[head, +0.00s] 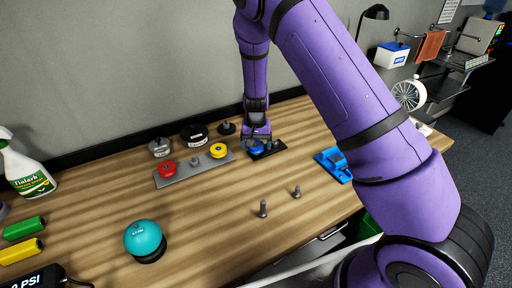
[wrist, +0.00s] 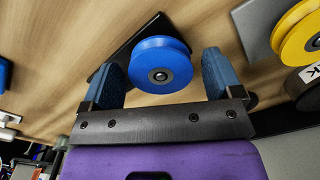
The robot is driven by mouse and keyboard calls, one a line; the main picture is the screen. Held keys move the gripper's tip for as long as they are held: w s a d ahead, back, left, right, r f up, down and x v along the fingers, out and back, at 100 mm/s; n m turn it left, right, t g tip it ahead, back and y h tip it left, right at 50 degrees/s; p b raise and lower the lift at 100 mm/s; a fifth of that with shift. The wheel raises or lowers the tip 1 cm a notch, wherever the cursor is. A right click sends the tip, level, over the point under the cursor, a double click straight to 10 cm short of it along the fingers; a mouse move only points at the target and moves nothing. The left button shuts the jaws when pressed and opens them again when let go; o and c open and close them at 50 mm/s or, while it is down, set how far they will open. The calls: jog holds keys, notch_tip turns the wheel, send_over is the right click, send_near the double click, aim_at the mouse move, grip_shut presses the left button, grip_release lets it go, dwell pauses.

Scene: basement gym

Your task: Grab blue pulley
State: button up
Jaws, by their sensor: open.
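The blue pulley (wrist: 160,62) is a grooved wheel with a dark hub, seated on a small black base plate (wrist: 124,42) on the workbench. In the head view the blue pulley (head: 256,149) shows just below my gripper (head: 257,136), which partly hides it. In the wrist view my gripper (wrist: 163,82) is open, with one blue-padded finger on each side of the pulley. The right finger is close to the wheel's rim. I cannot tell whether either finger touches it.
A grey plate (head: 195,171) left of my gripper holds a red pulley (head: 167,169) and a yellow pulley (head: 218,150). A blue clamp-like object (head: 333,164) lies right. Two bolts (head: 263,208) stand in front. A teal ball (head: 144,238) is front left.

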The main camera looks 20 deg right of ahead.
jog(key=shift+c, duration=0.2)
jog(key=c, duration=1)
jog(key=shift+r, duration=0.2)
